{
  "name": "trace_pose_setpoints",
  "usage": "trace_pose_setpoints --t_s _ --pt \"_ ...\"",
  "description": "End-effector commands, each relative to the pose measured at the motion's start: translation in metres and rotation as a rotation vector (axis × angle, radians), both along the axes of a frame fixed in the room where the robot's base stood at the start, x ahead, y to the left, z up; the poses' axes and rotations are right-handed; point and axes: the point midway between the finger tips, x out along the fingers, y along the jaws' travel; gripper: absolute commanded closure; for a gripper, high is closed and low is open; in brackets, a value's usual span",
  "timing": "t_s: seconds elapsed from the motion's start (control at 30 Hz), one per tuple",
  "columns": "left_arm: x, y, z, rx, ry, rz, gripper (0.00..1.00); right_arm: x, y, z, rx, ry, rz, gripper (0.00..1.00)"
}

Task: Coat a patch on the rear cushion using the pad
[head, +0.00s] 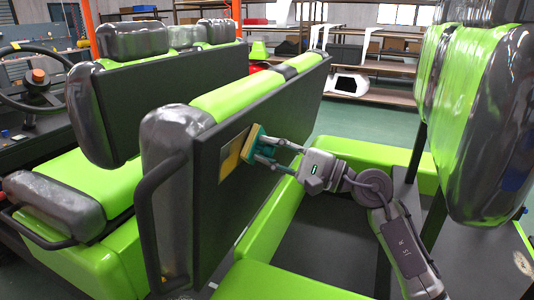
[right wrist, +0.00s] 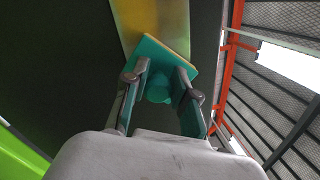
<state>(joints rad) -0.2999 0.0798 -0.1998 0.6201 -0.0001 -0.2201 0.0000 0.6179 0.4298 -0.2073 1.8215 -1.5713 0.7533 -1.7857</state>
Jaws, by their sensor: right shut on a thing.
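My right gripper (head: 265,150) is shut on the pad (head: 252,143), a teal block with a tan face. The pad is at the dark back panel (head: 225,205) of a green and grey seat cushion, at the right edge of a yellow patch (head: 230,158). In the right wrist view the pad (right wrist: 160,58) sits between the two fingers (right wrist: 160,95), over the lower part of the yellow patch (right wrist: 152,18). Whether the pad's face touches the panel cannot be told, as the face is mostly hidden. My left gripper is not in view.
A dark side rail (head: 150,205) curves along the cushion. Shelves (head: 400,65) stand at the back beyond open green floor.

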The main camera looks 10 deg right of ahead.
Motion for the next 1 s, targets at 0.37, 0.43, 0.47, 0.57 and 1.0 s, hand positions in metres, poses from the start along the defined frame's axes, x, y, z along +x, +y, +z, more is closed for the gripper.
trace_pose_setpoints --t_s 0.37,0.43,0.47,0.57,1.0 --pt "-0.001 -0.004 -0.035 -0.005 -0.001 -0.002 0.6 -0.021 -0.032 -0.012 -0.003 -0.001 -0.002 1.0" --pt "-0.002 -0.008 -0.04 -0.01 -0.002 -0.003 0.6 -0.025 -0.037 -0.013 -0.004 -0.002 -0.002 1.0" --pt "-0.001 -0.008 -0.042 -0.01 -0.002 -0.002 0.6 -0.026 -0.039 -0.013 -0.003 -0.002 -0.001 1.0" --pt "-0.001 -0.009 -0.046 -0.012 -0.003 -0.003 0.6 -0.029 -0.044 -0.013 -0.001 -0.001 -0.001 1.0" --pt "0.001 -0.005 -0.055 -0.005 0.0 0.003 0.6 -0.033 -0.05 -0.015 -0.002 -0.002 -0.002 1.0"
